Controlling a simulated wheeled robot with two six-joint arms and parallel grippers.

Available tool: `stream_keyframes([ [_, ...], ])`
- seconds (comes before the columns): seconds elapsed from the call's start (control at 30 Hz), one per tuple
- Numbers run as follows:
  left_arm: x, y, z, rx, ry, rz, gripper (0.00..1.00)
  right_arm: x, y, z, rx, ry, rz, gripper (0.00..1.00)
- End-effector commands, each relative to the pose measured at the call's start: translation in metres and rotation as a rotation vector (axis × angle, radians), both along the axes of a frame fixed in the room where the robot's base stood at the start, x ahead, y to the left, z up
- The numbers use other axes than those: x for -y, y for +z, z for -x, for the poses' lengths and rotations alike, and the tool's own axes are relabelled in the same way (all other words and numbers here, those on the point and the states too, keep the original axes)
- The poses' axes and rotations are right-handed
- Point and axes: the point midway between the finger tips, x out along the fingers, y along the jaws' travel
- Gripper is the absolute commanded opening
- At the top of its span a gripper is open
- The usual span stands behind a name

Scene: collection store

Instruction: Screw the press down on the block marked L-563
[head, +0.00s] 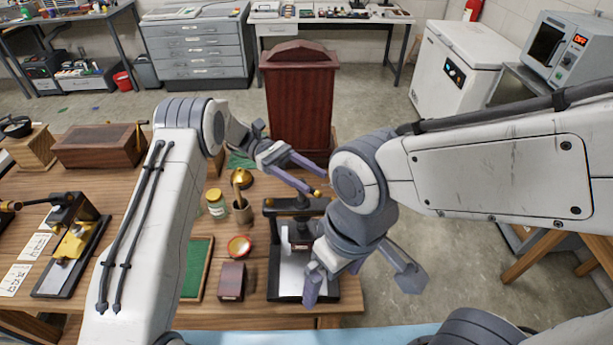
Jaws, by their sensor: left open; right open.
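A black press (273,258) with a pale bed stands near the table's front edge.
Another black-and-brass device (72,245) stands at far left beside paper cards. A tall dark-red wooden case (299,100) stands behind.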

Motion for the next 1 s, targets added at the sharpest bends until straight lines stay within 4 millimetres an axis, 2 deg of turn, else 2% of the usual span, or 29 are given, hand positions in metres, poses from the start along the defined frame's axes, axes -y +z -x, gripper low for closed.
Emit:
stream_keyframes([
  [0.03,0.0,0.015,0.0,-0.001,-0.001,-0.001,0.59,0.0,0.015,0.0,0.0,0.0,0.0,1.0],
  [0.07,0.002,0.016,0.001,-0.001,-0.002,-0.001,0.59,0.0,0.015,0.0,0.001,0.0,-0.001,1.0],
  [0.1,0.011,0.013,0.007,0.001,-0.005,0.001,0.59,0.0,0.002,0.0,0.002,0.0,-0.001,1.0],
  [0.13,0.016,0.016,0.01,0.001,-0.006,0.001,0.59,0.0,-0.001,0.0,0.001,0.0,-0.001,1.0],
  [0.6,0.087,0.067,0.055,0.001,-0.004,0.0,0.59,0.0,-0.028,0.0,0.0,0.001,0.0,1.0],
  [0.8,0.098,0.077,0.062,-0.001,-0.002,-0.001,0.59,0.0,-0.031,0.0,0.0,0.001,0.0,1.0],
  [1.0,0.1,0.078,0.062,-0.001,-0.001,-0.001,0.59,0.0,-0.031,0.0,0.0,0.001,0.0,1.0],
])
